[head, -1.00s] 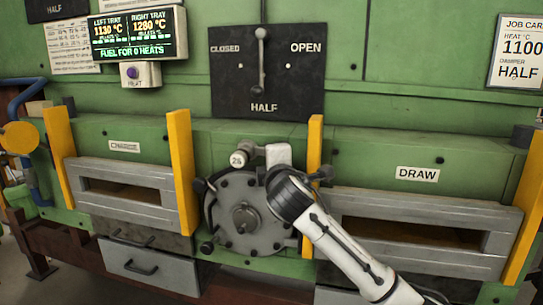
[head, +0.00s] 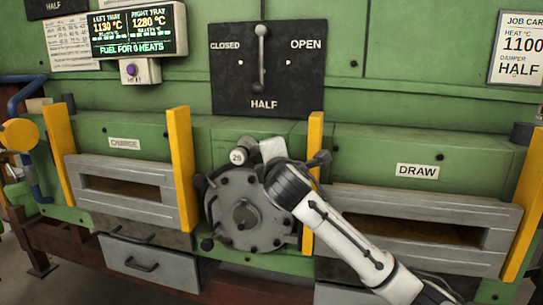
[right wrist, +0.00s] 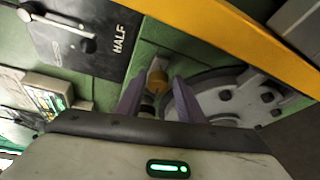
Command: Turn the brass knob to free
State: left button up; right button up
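The brass knob (right wrist: 157,79) shows in the right wrist view, small and between the tips of my purple fingers. In the head view I cannot make it out behind my right gripper (head: 250,150). That gripper's fingers (right wrist: 160,100) stand apart on either side of the knob as seen from the wrist; I cannot tell whether they touch it. A round white number tag (head: 238,156) sits just left of the fingertips. Below is the grey round plate (head: 236,225) with bolts and a central hub. My left gripper is out of view.
Yellow posts (head: 181,170) stand left and right (head: 312,150) of the round plate, close to my right arm. The damper panel (head: 225,90) above has its lever pointing down at HALF. The charge opening (head: 85,165) is left, the draw opening (head: 500,205) right.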

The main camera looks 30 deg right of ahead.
jog(key=shift+o, duration=0.3)
jog(key=shift+r, duration=0.1)
jog(key=b+v, duration=0.1)
jog(key=v, duration=0.9)
jog(key=shift+s, duration=0.2)
jog(key=shift+a, duration=0.1)
